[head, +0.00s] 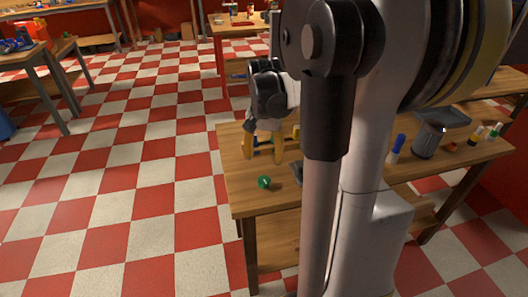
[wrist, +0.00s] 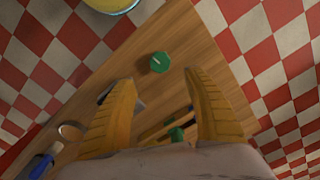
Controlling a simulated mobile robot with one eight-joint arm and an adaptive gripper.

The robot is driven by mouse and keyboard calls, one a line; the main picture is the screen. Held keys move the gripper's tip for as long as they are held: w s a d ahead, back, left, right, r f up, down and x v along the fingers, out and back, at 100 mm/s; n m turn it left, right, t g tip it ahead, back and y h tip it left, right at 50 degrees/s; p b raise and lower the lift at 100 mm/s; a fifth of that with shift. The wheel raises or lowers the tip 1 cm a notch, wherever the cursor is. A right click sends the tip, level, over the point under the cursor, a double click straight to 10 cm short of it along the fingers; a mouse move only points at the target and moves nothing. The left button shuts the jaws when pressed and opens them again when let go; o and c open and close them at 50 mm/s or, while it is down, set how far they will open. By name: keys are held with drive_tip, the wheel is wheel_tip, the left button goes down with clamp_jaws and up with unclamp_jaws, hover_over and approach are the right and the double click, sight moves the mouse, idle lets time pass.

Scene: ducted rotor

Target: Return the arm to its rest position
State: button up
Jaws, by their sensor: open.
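My gripper (head: 263,150) is over the left part of the wooden table in the head view, its two yellow fingers apart and pointing down. In the wrist view my gripper (wrist: 160,78) shows both fingers spread with nothing gripped between them. A small round green piece (head: 264,182) with a pale mark lies on the tabletop in front of the fingers, apart from them. It also shows in the wrist view (wrist: 160,62) beyond the fingertips. My arm hides the middle of the table in the head view.
On the table's right stand a blue-topped item (head: 397,146), a grey device (head: 428,138) and small marker-like items (head: 475,135). In the wrist view, a blue-handled tool (wrist: 40,166) and another green piece (wrist: 177,134) lie near the gripper. Checkered floor (head: 140,190) to the left is open.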

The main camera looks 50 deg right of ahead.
drive_tip(key=shift+r, duration=0.85)
drive_tip(key=s+a+r+n+t, duration=0.1)
drive_tip(key=a+n, duration=0.3)
drive_tip(key=a, duration=0.4)
drive_tip(key=s+a+r+n+t, duration=0.2)
drive_tip(key=a+n+t, duration=0.1)
drive_tip(key=a, duration=0.6)
drive_tip(key=s+a+r+n+t, duration=0.1)
drive_tip(key=s+a+n+t, duration=0.1)
drive_tip(key=a+n, duration=0.3)
drive_tip(key=a+t, duration=0.1)
drive_tip(key=a, duration=0.2)
drive_tip(key=shift+s+a+r, duration=0.25)
drive_tip(key=shift+a+r, duration=0.05)
drive_tip(key=shift+r, duration=0.1)
drive_tip(key=shift+d, duration=0.1)
